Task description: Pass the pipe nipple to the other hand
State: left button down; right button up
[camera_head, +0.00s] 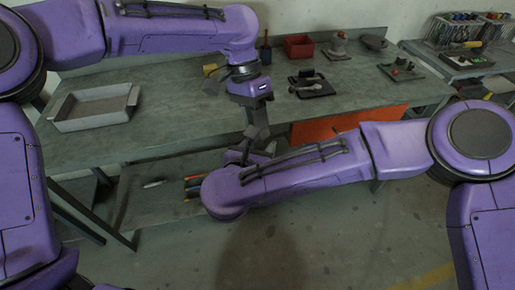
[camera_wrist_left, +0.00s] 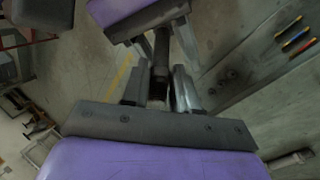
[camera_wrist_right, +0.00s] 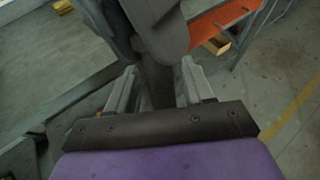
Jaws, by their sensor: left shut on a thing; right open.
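The pipe nipple (camera_wrist_left: 160,72) is a dark tube in the left wrist view, gripped between the fingers of my left gripper (camera_wrist_left: 160,90). Its free end points toward my right gripper (camera_wrist_left: 166,42). In the right wrist view the dark nipple (camera_wrist_right: 157,85) lies between the spread fingers of my right gripper (camera_wrist_right: 157,84); I cannot tell whether they touch it. In the head view my left gripper (camera_head: 257,130) points down above my right gripper (camera_head: 247,152), very close to it. The nipple is hard to make out there.
A workbench (camera_head: 190,110) stands behind the arms, with a grey tray (camera_head: 95,107) at its left, a red bin (camera_head: 298,46) and a black tray (camera_head: 311,86) of parts. A lower shelf (camera_head: 150,205) holds tools (camera_head: 193,186). An orange panel (camera_head: 345,126) is under the bench. The floor is open in front.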

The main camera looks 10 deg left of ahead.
grip_shut()
pick_arm(q)
jog(key=c, duration=0.8)
grip_release()
jog(key=shift+r, duration=0.15)
